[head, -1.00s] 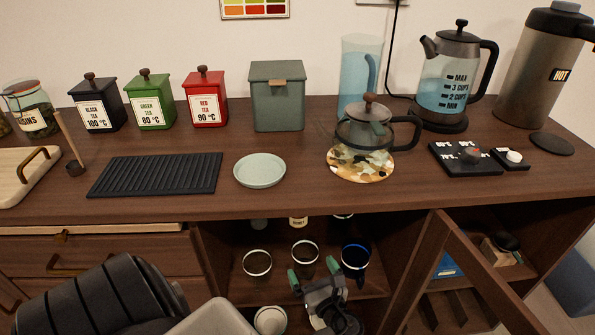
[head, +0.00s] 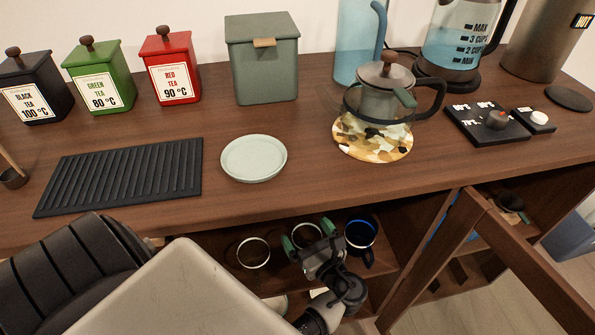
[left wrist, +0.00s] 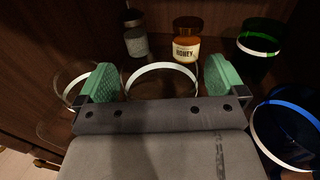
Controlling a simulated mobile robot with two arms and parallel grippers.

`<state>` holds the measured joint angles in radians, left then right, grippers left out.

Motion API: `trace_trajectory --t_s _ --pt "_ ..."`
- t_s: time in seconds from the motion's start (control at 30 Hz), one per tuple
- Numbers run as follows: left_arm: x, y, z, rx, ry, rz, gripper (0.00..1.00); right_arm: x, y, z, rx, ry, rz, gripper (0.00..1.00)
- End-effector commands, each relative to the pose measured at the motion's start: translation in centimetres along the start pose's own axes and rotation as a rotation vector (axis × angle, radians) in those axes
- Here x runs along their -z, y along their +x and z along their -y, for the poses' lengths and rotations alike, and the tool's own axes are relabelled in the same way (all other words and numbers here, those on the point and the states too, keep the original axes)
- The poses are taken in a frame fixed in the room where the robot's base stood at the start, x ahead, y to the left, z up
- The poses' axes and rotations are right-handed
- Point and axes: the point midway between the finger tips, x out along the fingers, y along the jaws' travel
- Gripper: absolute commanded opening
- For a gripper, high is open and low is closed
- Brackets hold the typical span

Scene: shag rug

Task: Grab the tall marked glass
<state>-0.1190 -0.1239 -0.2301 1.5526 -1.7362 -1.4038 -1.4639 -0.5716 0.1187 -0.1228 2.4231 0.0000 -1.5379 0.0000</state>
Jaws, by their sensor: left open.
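Clear glasses with pale rims stand in the open cabinet below the counter. My left gripper (head: 308,235) is open with its green fingertips at a middle glass (head: 305,234). In the left wrist view this glass's rim (left wrist: 160,67) lies between the open fingertips (left wrist: 162,80), with a gap to each. Its lower part is hidden by the gripper. I cannot make out a marking on it. Another clear glass (head: 253,252) stands to its left, and a blue-rimmed one (head: 361,234) to its right. My right gripper is not in view.
In the left wrist view a honey jar (left wrist: 186,42) stands behind the middle glass, and a green glass (left wrist: 259,38) at the back right. The counter above (head: 310,185) overhangs the glasses. An open cabinet door (head: 530,265) stands at the right.

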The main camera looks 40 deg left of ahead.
Motion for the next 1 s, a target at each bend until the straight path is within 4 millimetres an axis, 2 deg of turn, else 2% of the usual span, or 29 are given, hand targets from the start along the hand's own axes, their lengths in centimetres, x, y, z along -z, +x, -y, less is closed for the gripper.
trace_trajectory --t_s 0.33,0.8,1.0 --pt "-0.03 -0.31 0.02 -0.001 0.000 -0.001 0.98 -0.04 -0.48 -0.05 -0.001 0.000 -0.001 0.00" --pt "-0.02 -0.27 0.02 -0.001 0.000 0.000 0.26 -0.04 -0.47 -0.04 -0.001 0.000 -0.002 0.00" --pt "-0.08 -0.25 0.04 -0.001 -0.001 0.001 0.24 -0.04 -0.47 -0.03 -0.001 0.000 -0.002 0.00"
